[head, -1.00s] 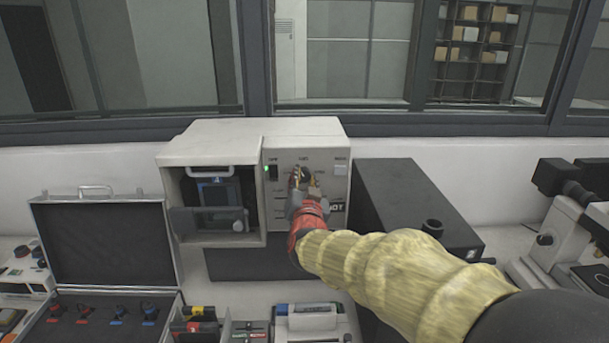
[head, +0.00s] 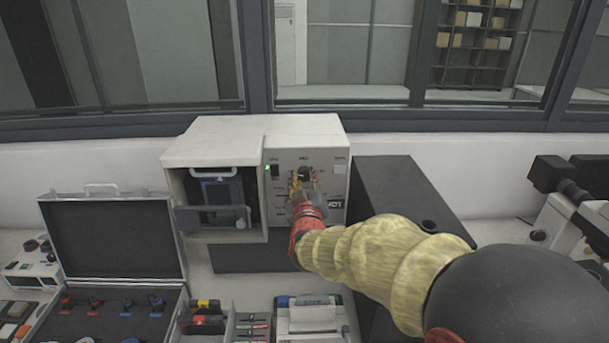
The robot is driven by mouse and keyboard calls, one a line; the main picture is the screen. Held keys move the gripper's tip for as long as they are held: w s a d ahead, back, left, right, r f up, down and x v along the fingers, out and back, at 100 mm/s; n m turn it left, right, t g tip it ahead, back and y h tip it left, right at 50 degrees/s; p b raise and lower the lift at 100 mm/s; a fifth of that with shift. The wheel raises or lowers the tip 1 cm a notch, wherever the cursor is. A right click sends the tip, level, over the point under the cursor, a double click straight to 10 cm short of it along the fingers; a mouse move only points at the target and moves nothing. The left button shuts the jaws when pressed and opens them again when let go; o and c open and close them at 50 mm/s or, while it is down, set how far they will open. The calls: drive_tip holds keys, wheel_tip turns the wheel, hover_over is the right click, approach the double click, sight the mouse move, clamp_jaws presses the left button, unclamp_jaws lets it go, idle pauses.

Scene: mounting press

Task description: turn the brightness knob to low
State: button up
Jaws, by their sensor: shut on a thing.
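The mounting press (head: 205,145) is a pale box with an open chamber at left and a control panel (head: 335,210) at right. A dark knob (head: 304,171) shows at the upper middle of the panel, partly hidden by my gripper (head: 303,178). My gripper reaches up to the panel from the front, and its fingers are shut on the knob. The knob's pointer and the scale around it are too small and covered to read. A green light (head: 267,167) glows beside a dark switch (head: 275,172) at the panel's upper left.
A black box (head: 400,190) stands right of the press, close to my arm. A microscope (head: 570,210) stands at far right. An open case (head: 110,240) with several small tools lies at left. A white device (head: 312,318) and trays sit in front.

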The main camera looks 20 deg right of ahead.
drive_tip(key=shift+f+n, duration=0.15)
drive_tip(key=shift+n, duration=0.55)
drive_tip(key=o, duration=1.1)
drive_tip(key=shift+o, duration=0.2)
drive_tip(key=v, duration=1.2)
